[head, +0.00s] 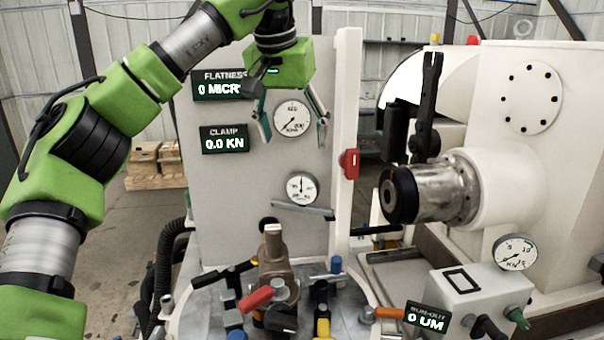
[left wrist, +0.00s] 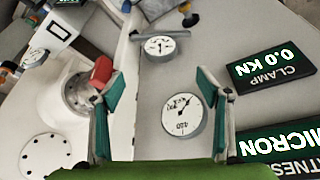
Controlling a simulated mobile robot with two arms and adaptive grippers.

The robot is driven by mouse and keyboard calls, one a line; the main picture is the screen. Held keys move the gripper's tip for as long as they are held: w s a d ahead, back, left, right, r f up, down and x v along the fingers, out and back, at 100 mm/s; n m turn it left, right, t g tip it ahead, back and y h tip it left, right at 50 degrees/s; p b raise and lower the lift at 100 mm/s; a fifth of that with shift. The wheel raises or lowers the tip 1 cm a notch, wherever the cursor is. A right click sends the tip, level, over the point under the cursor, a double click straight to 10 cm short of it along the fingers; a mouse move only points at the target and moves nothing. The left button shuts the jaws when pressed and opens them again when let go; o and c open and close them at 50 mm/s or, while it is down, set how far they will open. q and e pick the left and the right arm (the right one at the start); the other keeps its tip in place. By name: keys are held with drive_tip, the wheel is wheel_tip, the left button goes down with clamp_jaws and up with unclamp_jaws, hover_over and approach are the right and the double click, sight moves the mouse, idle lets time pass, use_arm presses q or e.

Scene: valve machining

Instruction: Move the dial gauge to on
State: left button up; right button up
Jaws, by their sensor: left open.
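A grey upright panel carries an upper round dial gauge (head: 292,119) and a smaller lower dial gauge (head: 301,187) with a flat grey bar just beneath it. Both also show in the left wrist view, the larger one (left wrist: 182,115) and the smaller one (left wrist: 159,46). I cannot tell which one the task means. My left gripper (head: 294,142) is open and empty, pointing down in front of the panel, its green-padded fingers on either side of the upper gauge in the picture. In the left wrist view the fingers (left wrist: 160,78) stand apart. My right gripper is not in view.
Displays FLATNESS (head: 222,86) and CLAMP (head: 225,139) sit left of the gauges. A red switch (head: 348,163) is on the white post. A third gauge (head: 514,252) stands at right. A brown valve body (head: 275,258) and several clamps crowd the round table below.

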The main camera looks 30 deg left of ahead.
sight(302, 184)
use_arm(q)
drive_tip(key=p+x, duration=0.2)
drive_tip(key=x, duration=1)
drive_tip(key=shift+a+f, duration=0.1)
drive_tip(key=shift+f, duration=0.1)
drive_tip(key=shift+w+f, duration=0.15)
drive_tip(key=shift+f, duration=0.45)
drive_tip(key=c, duration=1.5)
drive_tip(key=shift+c, duration=0.4)
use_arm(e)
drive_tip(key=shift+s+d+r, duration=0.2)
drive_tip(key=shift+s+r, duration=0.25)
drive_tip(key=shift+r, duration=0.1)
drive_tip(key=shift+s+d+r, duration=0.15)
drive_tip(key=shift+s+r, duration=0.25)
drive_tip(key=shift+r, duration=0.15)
